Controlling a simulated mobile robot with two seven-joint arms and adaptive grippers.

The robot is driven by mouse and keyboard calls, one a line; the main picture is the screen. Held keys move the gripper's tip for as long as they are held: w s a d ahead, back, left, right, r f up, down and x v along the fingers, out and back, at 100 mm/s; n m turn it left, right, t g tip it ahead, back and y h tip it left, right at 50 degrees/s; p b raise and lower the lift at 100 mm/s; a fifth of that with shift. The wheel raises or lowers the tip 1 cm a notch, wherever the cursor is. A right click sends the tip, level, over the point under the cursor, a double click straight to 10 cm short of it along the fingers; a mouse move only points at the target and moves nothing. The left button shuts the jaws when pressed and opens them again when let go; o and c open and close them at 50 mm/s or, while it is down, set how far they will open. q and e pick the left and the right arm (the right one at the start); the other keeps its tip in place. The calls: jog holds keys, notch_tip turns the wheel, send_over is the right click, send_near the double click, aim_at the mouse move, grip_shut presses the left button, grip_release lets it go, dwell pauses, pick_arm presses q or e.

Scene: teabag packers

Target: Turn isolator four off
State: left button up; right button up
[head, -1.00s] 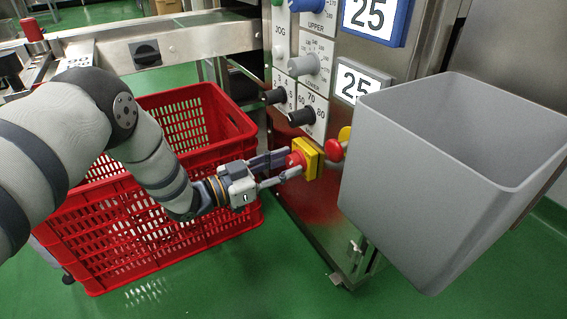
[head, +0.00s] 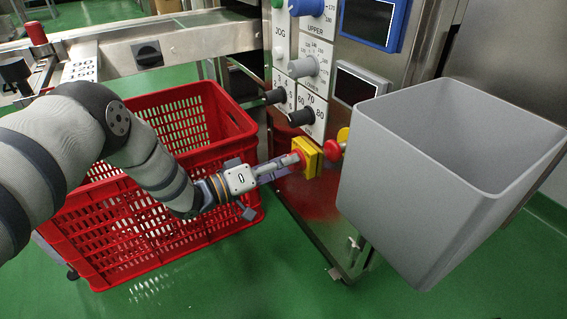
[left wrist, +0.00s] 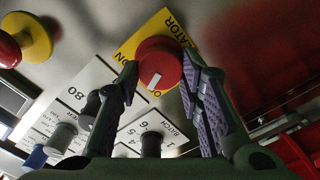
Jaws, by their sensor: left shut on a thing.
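The isolator is a red rotary knob (head: 301,158) on a yellow plate (head: 312,158), on the lower front of the steel machine. In the left wrist view the red knob (left wrist: 161,64) has a white pointer mark, and the yellow plate (left wrist: 170,22) has partly hidden lettering. My left gripper (head: 289,163) is shut on the knob, with a purple-padded finger on each side of it in the left wrist view (left wrist: 160,76). The isolator's number cannot be read. My right gripper is not in view.
A red mushroom button (head: 333,150) sits just right of the isolator. A grey bin (head: 400,185) stands close on the right. A red crate (head: 130,235) lies beneath my left arm. Black knobs (head: 301,117) and two dark displays (head: 357,85) are above.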

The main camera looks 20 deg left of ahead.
pick_arm(q)
jog(key=n, duration=0.4)
jog(key=shift+f+n, duration=0.2)
jog(key=shift+n, duration=0.1)
jog(key=shift+s+d, duration=0.1)
dwell(0.4)
jog(key=o, duration=1.2)
jog(key=shift+c, duration=0.2)
jog(key=shift+r, duration=0.1)
jog(key=v, duration=1.2)
